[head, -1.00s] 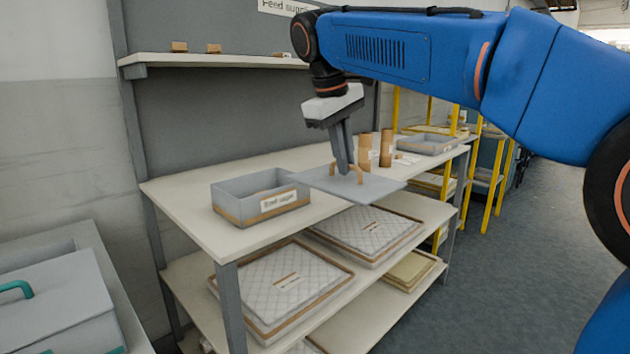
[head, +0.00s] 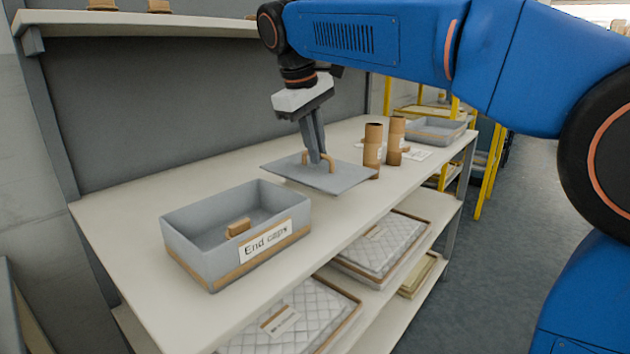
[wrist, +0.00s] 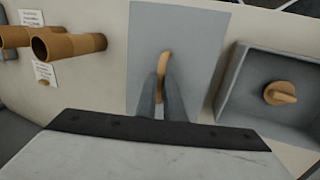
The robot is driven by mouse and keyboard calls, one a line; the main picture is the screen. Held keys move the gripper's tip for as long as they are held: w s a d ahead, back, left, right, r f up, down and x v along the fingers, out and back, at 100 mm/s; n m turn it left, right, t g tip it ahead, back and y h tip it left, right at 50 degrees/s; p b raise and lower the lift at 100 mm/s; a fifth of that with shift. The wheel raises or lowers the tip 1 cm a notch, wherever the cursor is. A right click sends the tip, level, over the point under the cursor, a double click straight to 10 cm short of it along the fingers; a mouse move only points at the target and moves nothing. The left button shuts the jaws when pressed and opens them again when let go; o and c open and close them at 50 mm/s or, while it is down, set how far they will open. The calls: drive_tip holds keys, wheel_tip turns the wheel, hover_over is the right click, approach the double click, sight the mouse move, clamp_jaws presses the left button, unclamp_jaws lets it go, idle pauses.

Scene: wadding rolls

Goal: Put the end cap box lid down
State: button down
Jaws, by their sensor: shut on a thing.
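The end cap box lid (head: 340,178) is a flat grey panel with a tan arched handle. My gripper (head: 318,158) is shut on that handle, and the lid sits level at or just above the table top; I cannot tell if it touches. In the wrist view the lid (wrist: 150,45) lies under my gripper (wrist: 163,98), its handle between the fingers. The open grey end cap box (head: 200,258), labelled "End caps", stands to the left in the head view, with one tan end cap (head: 238,228) inside. The box (wrist: 232,100) is right of the lid in the wrist view.
Two brown cardboard tubes (head: 373,145) stand just right of the lid, with paper sheets (head: 415,153) behind. A grey tray (head: 437,124) is at the table's far end. Quilted wadding packs (head: 385,243) lie on the shelf below. Bare table top (head: 200,180) shows behind the box.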

sight(315, 170)
drive_tip(key=shift+f, duration=3.25)
drive_tip(key=shift+f, duration=0.15)
drive_tip(key=c, duration=1.9)
unclamp_jaws()
drive_tip(key=shift+o, duration=0.2)
drive_tip(key=v, duration=1.2)
